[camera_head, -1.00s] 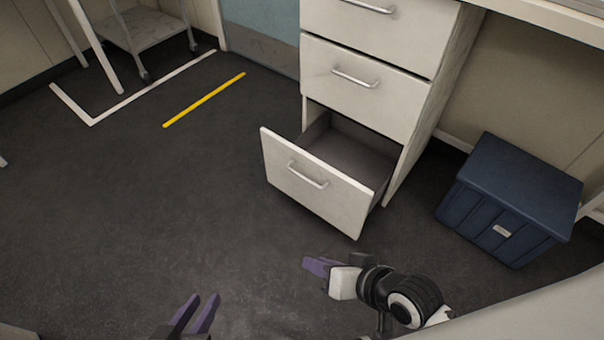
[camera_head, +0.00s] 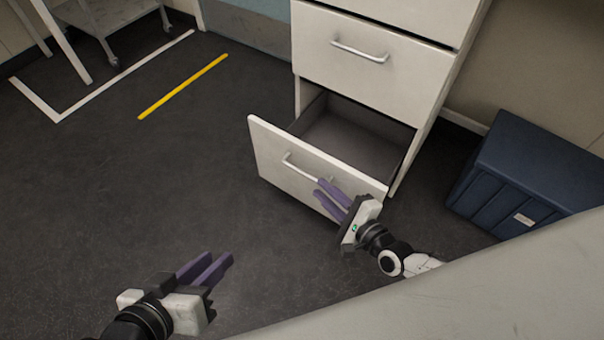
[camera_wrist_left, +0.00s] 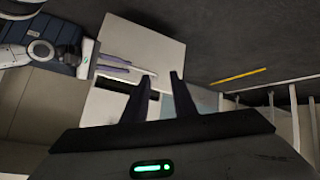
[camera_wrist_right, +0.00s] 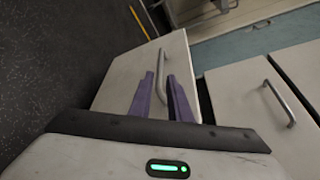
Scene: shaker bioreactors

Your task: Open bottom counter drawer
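The bottom counter drawer (camera_head: 268,155) stands pulled out from the white cabinet, its empty grey inside showing. Its metal handle (camera_head: 298,166) is on the front panel. My right gripper (camera_head: 324,188) is in front of the panel, its purple fingers overlapping the handle's right end. In the right wrist view, the fingers are apart, one on each side of the handle (camera_wrist_right: 162,68) as seen; contact cannot be told. My left gripper (camera_head: 218,260) is low over the floor, left of the drawer, with its fingers apart and empty; its fingertips show in the left wrist view (camera_wrist_left: 160,76).
The closed drawer (camera_head: 370,75) above has its own handle. A dark blue bin (camera_head: 530,175) stands on the floor to the right. A wheeled cart (camera_head: 120,15) is at the back left. The dark floor (camera_head: 120,190) left of the drawer is clear.

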